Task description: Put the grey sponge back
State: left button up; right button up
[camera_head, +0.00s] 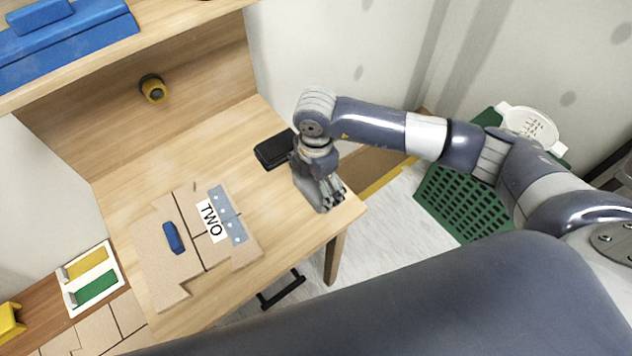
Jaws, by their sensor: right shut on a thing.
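My right gripper (333,203) points down over the right corner of the wooden table (280,225). It is shut on what looks like the grey sponge, a small grey piece mostly hidden by the fingers. I cannot tell whether that piece touches the tabletop. A black tray or box (274,149) lies on the table just left of the gripper, partly behind it. My left gripper is out of view.
A yellow-black roll (153,88) is at the back panel. A blue case (70,45) sits on the shelf. A green crate (460,205) stands right.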

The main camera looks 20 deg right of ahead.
jog(key=o, duration=0.8)
jog(key=shift+f, duration=0.1)
jog(key=r, duration=0.3)
jog(key=r+b, duration=0.1)
jog(key=r, duration=0.7)
jog(key=shift+d+b, duration=0.25)
jog(key=shift+b, duration=0.05)
jog(key=shift+f, duration=0.1)
